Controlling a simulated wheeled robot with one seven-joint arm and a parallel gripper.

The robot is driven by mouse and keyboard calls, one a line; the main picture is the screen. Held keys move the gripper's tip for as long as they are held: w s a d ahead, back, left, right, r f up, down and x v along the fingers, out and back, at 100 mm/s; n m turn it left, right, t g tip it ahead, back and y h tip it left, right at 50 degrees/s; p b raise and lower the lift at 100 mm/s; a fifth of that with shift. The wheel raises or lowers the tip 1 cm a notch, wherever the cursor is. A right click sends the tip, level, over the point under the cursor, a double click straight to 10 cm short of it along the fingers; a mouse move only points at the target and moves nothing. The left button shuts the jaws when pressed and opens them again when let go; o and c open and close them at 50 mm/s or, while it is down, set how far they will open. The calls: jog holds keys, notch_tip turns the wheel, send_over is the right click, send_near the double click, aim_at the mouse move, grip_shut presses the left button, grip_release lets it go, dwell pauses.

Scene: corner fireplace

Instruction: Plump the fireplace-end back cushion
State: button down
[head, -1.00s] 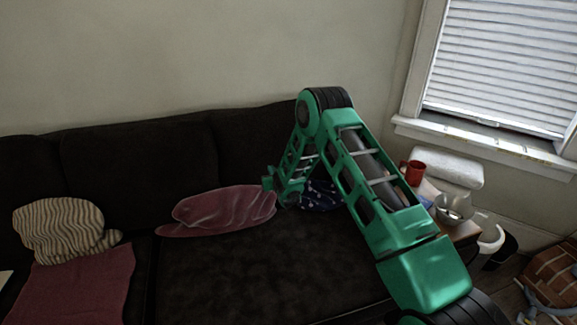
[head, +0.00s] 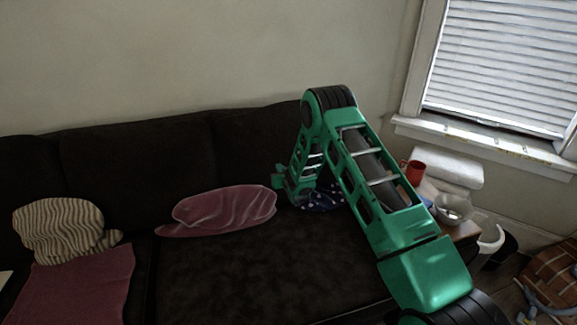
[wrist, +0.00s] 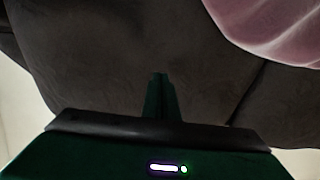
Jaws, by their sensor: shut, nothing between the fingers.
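The dark brown sofa has several back cushions. The right-hand back cushion (head: 255,148) stands against the wall side, partly behind my arm; it fills much of the wrist view as dark fabric (wrist: 85,65). In the head view my wrist is low before the right cushion, and the fingertips are not clear there.
A pink cushion (head: 225,210) lies left of my wrist and shows in the wrist view (wrist: 275,25). A dark blue patterned cushion (head: 322,199) is partly behind my arm. A striped pillow (head: 62,230) is at left. A side table holds a red mug (head: 413,172) and bowl (head: 453,208).

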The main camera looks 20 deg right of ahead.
jog(key=d, duration=0.2)
jog(key=s+d, duration=0.1)
jog(key=d, duration=0.2)
jog(key=shift+s+d+r, duration=0.1)
jog(key=shift+r, duration=0.05)
dwell(0.4)
jog(key=shift+x, duration=1.1)
jog(key=s+d, duration=0.2)
jog(key=d, duration=0.7)
jog(key=shift+r, duration=0.25)
